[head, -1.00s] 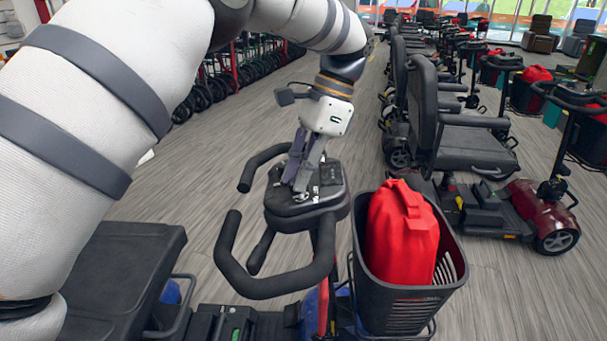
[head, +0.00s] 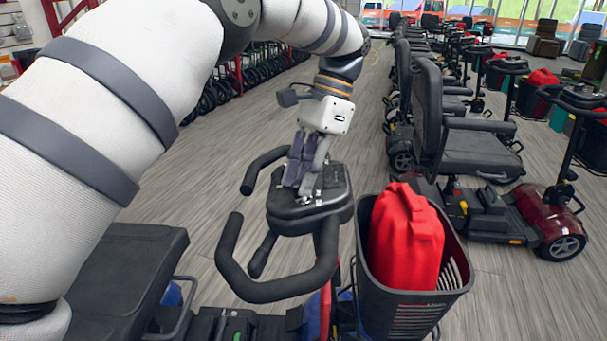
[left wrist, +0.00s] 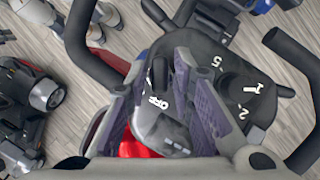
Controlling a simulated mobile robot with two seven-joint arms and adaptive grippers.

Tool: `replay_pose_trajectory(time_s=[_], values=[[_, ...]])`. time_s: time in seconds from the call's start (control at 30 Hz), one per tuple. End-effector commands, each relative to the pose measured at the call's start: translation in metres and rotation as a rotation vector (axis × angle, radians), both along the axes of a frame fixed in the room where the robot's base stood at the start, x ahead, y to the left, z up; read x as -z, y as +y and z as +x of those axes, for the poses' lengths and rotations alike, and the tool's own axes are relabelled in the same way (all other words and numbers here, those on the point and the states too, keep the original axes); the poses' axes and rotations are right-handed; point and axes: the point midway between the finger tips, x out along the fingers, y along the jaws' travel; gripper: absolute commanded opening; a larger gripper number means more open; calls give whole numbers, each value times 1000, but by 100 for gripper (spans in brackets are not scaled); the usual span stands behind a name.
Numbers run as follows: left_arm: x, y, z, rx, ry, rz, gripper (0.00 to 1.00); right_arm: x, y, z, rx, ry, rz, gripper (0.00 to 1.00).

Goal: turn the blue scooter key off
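The blue scooter shows its dark control panel (head: 300,212) and black handlebars (head: 284,286) below my left gripper (head: 297,187). In the left wrist view the panel (left wrist: 205,70) has an OFF mark and white digits. A small dark upright piece, apparently the key (left wrist: 158,72), stands by the OFF mark, between the two fingertips of my left gripper (left wrist: 163,62). The fingers are apart, with panel surface visible between them. I cannot tell whether either finger touches the key. The key is hidden behind the fingers in the head view. My right gripper is not in view.
A black basket (head: 405,305) with a red bag (head: 405,238) is close to the right of the panel. The scooter's black seat (head: 128,270) is at lower left. More scooters stand in a row to the right (head: 470,170). Grey floor is clear between.

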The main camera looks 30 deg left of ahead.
Motion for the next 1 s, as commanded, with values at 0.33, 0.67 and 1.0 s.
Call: replay_pose_trajectory(time_s=[0.33,0.67,1.0], values=[[-4,0,0,1,-1,0,33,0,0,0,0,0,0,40],[-78,0,1,1,-4,-1,33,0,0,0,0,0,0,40],[-100,0,0,2,2,-1,33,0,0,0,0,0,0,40]])
